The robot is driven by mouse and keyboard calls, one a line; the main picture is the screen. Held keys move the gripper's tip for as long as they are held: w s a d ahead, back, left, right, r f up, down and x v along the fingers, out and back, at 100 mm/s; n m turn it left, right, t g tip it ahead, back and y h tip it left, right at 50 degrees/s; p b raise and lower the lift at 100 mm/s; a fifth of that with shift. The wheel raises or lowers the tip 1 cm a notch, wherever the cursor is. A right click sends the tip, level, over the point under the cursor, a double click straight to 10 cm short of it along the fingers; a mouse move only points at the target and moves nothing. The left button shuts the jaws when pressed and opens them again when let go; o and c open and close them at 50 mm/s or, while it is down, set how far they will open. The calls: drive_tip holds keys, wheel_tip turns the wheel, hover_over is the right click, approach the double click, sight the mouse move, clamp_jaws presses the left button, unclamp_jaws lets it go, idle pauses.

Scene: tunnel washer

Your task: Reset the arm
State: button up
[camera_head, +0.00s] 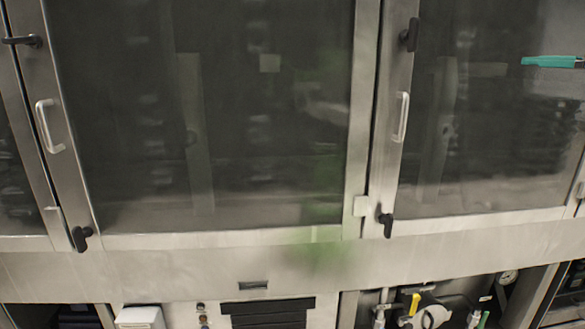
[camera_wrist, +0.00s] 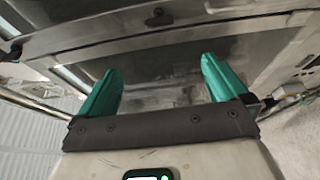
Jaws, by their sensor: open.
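My gripper (camera_wrist: 158,85) shows in the wrist view, with two teal fingers spread wide apart. Nothing is between the fingers, so it is open and empty. In the head view a teal finger of my gripper (camera_head: 552,61) enters from the right edge, in front of the right glass door. The rest of my arm is not visible in the head view.
A steel machine front fills the head view, with a large middle glass door (camera_head: 220,120) and a right glass door (camera_head: 490,120). White handles (camera_head: 48,126) and black latches (camera_head: 82,237) stick out. Below are a vent (camera_head: 268,312) and a yellow-handled valve (camera_head: 414,303).

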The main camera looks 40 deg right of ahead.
drive_tip(key=w+a+f+m+g, duration=0.15)
drive_tip(key=w+f, duration=0.25)
drive_tip(key=f, duration=0.4)
drive_tip(key=w+f+m+y, duration=0.1)
drive_tip(key=w+f+m, duration=0.2)
drive_tip(key=w+f, duration=0.3)
drive_tip(key=w+f+m+g, duration=0.1)
drive_tip(key=w+f+m, duration=0.2)
drive_tip(key=f, duration=0.6)
drive_tip(key=w+a+f+m+g+y, duration=0.15)
drive_tip(key=a+f, duration=0.35)
drive_tip(key=f, duration=0.5)
drive_tip(key=w+a+f+m+g+y, duration=0.1)
drive_tip(key=w+a+f+m+g, duration=0.15)
drive_tip(key=a+f, duration=0.5)
drive_tip(key=s+a+f+m+g, duration=0.25)
drive_tip(key=a+f, duration=0.35)
drive_tip(key=f, duration=0.4)
drive_tip(key=s+a+f+m+g, duration=0.1)
drive_tip(key=s+a+f+g, duration=0.15)
drive_tip(key=a+f, duration=0.55)
drive_tip(key=s+a+f+m+g, duration=0.1)
drive_tip(key=s+a+f+g, duration=0.1)
drive_tip(key=s+f, duration=0.5)
drive_tip(key=s+a+f+g, duration=0.3)
drive_tip(key=s+f, duration=0.4)
drive_tip(key=s, duration=0.5)
drive_tip(key=shift+s+a+m+h, duration=0.15)
drive_tip(key=shift+a+m+h, duration=0.1)
drive_tip(key=shift+m+h, duration=0.2)
